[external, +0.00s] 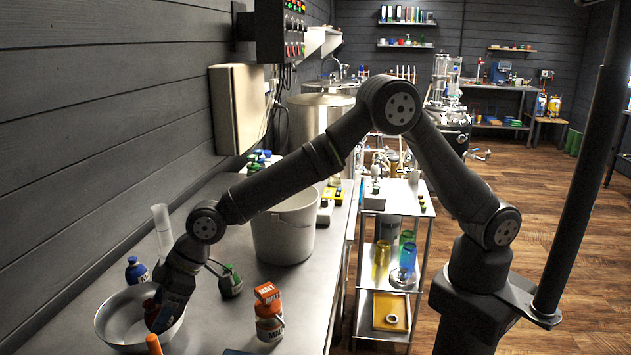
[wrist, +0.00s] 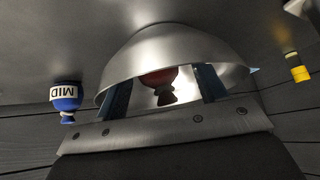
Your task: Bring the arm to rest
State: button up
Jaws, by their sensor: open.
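My arm reaches left over the steel worktop (external: 215,320), bent down at the wrist. My gripper (external: 160,316) is low over a metal bowl (external: 118,330), its fingers inside or just above the rim. In the wrist view my gripper (wrist: 162,88) is open, with one finger on each side of a dark red object (wrist: 160,78) in the bowl (wrist: 180,45). I see a gap between the fingers and the object. In the external view the red-brown object (external: 150,304) is partly hidden by the gripper.
A blue bottle (external: 136,270) and a clear cylinder (external: 163,235) stand behind the bowl. A dark green-topped bottle (external: 231,283), an orange malt jar (external: 269,328) and a large pale bucket (external: 284,235) stand to the right. An orange-topped item (external: 153,345) is close in front.

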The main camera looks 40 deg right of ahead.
aim_at(154, 302)
jog(key=shift+r, duration=1.65)
jog(key=shift+f, duration=0.1)
